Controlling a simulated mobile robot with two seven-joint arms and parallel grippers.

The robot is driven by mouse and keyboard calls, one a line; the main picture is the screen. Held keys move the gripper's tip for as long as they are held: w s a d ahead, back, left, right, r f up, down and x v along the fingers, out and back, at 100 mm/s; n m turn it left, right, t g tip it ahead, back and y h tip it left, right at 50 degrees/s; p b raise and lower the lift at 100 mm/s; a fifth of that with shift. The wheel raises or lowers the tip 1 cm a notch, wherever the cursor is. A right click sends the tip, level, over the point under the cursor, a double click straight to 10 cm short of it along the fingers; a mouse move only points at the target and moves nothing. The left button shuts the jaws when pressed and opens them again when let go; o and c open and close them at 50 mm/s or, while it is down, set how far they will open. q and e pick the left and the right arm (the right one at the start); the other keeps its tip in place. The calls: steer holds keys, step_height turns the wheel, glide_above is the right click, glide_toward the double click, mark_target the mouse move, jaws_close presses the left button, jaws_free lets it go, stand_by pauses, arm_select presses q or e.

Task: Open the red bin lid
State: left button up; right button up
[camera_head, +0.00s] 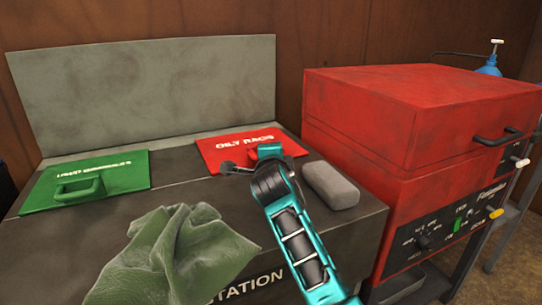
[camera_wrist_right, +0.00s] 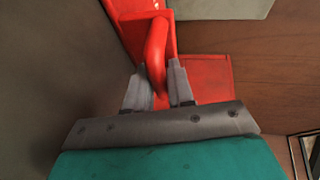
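The red bin lid (camera_head: 228,148), lettered "OILY RAGS", looks flat on top of the dark station (camera_head: 170,199). My right gripper (camera_head: 247,162) is at the lid's front part, and the arm hides some of the lid and its handle. In the right wrist view, the red handle (camera_wrist_right: 156,45) runs between the two grey fingers of my right gripper (camera_wrist_right: 160,88). The fingers appear closed against both sides of it. My left gripper is not in view.
A green lid (camera_head: 115,172) with a handle lies at left. A crumpled green cloth (camera_head: 180,256) is at the station's front, and a grey block (camera_head: 330,184) sits right of my arm. A large red machine (camera_head: 415,115) stands close on the right. A grey panel (camera_head: 150,90) rises behind.

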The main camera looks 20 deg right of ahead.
jaws_close()
steer(key=shift+w+r+p, duration=0.1)
steer(key=shift+r+p, duration=0.55)
steer(key=shift+p, duration=0.25)
arm_select(q)
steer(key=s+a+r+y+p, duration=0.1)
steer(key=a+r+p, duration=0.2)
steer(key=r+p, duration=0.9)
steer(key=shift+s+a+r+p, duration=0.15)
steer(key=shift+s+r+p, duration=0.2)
steer(key=shift+p, duration=1.6)
arm_select(e)
steer(key=w+r+n+g, duration=0.1)
steer(key=w+r+g, duration=0.4)
steer(key=r, duration=0.8)
steer(key=shift+w+n+y, duration=0.3)
steer(key=shift+w+y, duration=0.1)
steer(key=shift+w, duration=0.7)
steer(key=shift+a, duration=0.1)
